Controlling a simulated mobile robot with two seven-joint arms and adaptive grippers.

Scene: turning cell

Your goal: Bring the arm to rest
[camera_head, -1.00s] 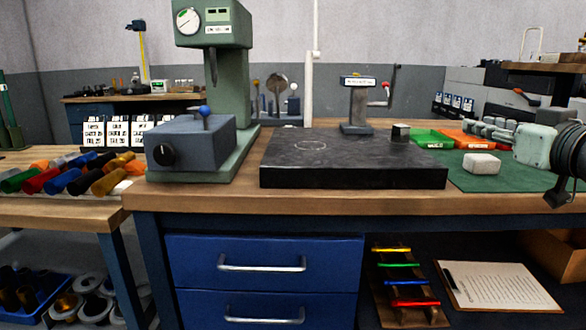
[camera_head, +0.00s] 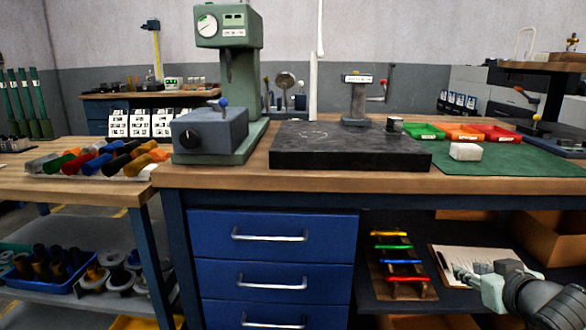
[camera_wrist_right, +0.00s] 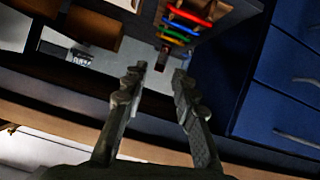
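My right gripper (camera_head: 468,277) is low at the right of the head view, below the bench top and in front of the clipboard (camera_head: 448,256) on the lower shelf. In the right wrist view its two fingers (camera_wrist_right: 159,82) stand apart with nothing between them. My left gripper is in no frame.
The wooden bench (camera_head: 300,180) carries a black granite plate (camera_head: 350,158), a green press (camera_head: 240,90), a white block (camera_head: 465,151) on a green mat (camera_head: 530,160), and small bins (camera_head: 463,132). Blue drawers (camera_head: 270,265) and a rack of coloured bars (camera_head: 398,262) are below.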

